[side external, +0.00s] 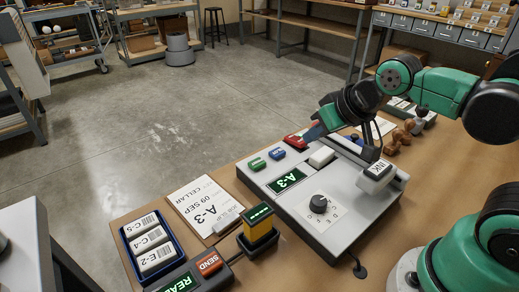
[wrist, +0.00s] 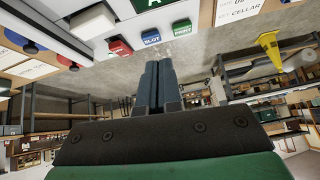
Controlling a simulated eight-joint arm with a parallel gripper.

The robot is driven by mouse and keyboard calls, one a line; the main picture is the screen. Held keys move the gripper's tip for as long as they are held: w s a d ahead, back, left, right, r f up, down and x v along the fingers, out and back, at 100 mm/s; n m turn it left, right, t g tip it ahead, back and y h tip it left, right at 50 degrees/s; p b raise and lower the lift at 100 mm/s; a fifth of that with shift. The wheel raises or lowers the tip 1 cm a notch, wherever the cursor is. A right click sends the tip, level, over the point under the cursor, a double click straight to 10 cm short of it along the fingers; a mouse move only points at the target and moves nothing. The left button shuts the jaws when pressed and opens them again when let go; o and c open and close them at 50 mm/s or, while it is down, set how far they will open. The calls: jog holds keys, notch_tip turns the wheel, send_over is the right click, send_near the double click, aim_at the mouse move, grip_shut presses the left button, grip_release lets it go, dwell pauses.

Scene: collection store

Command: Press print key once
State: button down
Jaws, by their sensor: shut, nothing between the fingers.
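The print key (side external: 257,163) is the green key at the left end of a row on the pale panel (side external: 345,222). In the wrist view the green key (wrist: 182,28) reads PRINT. The blue SLOT key (side external: 277,153) and a red key (side external: 295,140) stand beside it. A lit display (side external: 287,181) shows A-3. My gripper (side external: 314,131) is shut and empty, near the red key end of the row. In the wrist view its fingertips (wrist: 153,65) show just below the blue key. I cannot tell their height above the panel.
A dial (side external: 319,204), a white block (side external: 321,157) and an INK box (side external: 378,174) sit on the panel. An A-3 card (side external: 202,203), a yellow-and-black device (side external: 258,226), a SEND button (side external: 210,264) and a blue tray (side external: 128,238) with labelled boxes lie left.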

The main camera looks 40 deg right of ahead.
aim_at(259, 164)
jog(key=w+a+r+m+t, duration=0.1)
jog(key=w+a+m, duration=0.3)
jog(key=w, duration=0.6)
jog(key=m, duration=0.2)
jog(key=shift+m+t+y, duration=0.4)
jog(key=shift+f, duration=0.1)
jog(key=shift+f, duration=4.35)
jog(key=shift+f, duration=0.4)
